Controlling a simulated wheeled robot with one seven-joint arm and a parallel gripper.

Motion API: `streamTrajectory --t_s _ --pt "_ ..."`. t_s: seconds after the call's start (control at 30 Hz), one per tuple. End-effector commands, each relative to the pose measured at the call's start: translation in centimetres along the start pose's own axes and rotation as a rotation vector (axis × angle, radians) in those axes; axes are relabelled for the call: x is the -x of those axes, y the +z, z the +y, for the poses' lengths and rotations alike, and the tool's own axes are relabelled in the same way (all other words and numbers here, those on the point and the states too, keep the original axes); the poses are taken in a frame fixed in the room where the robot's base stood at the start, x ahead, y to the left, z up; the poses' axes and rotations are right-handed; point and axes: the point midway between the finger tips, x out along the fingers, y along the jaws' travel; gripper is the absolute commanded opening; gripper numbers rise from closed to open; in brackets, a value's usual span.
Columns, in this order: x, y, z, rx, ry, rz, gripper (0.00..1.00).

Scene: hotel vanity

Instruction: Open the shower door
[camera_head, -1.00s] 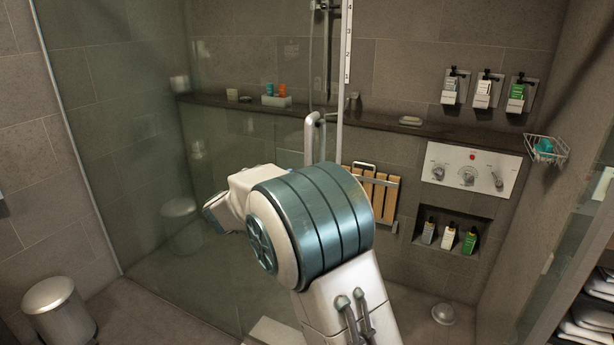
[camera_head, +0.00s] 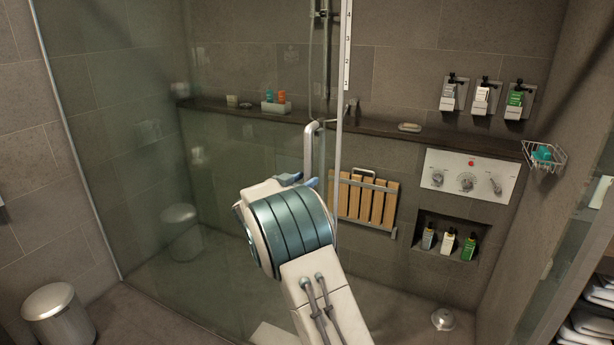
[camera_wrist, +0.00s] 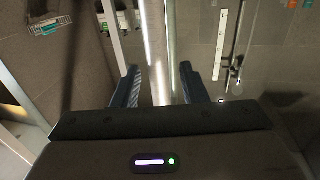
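The shower door's glass (camera_head: 240,210) is a tinted pane left of a thin upright metal edge (camera_head: 341,110). A vertical metal bar handle (camera_head: 309,148) stands near that edge. My gripper (camera_head: 301,180) is at the handle's lower part, its blue fingertips just above my wrist. In the wrist view, my gripper (camera_wrist: 160,82) has its two dark fingers well apart, with a bright upright metal bar (camera_wrist: 160,50) showing between them. I cannot tell whether the bar lies fully inside the fingers. No finger is seen pressed on it. My wrist hides the handle's lower end.
A folded wooden seat (camera_head: 365,200) hangs on the back wall. A control panel (camera_head: 469,176) and a wire basket (camera_head: 543,155) are at right. A bin (camera_head: 59,315) stands at lower left. Another glass panel (camera_head: 575,245) and towel shelves (camera_head: 585,325) are at far right.

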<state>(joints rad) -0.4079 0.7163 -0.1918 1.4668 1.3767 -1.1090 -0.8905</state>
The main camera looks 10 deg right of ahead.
Motion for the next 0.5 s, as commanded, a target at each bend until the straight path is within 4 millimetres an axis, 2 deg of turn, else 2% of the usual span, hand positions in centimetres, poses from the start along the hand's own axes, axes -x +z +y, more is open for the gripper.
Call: streamTrajectory --t_s 0.2,0.47,0.5 --pt "-1.7 0.0 0.0 0.000 0.000 0.000 0.39" --pt "-1.9 0.0 0.0 0.000 0.000 0.000 0.39" --pt "-1.9 0.0 0.0 0.000 0.000 0.000 0.36"
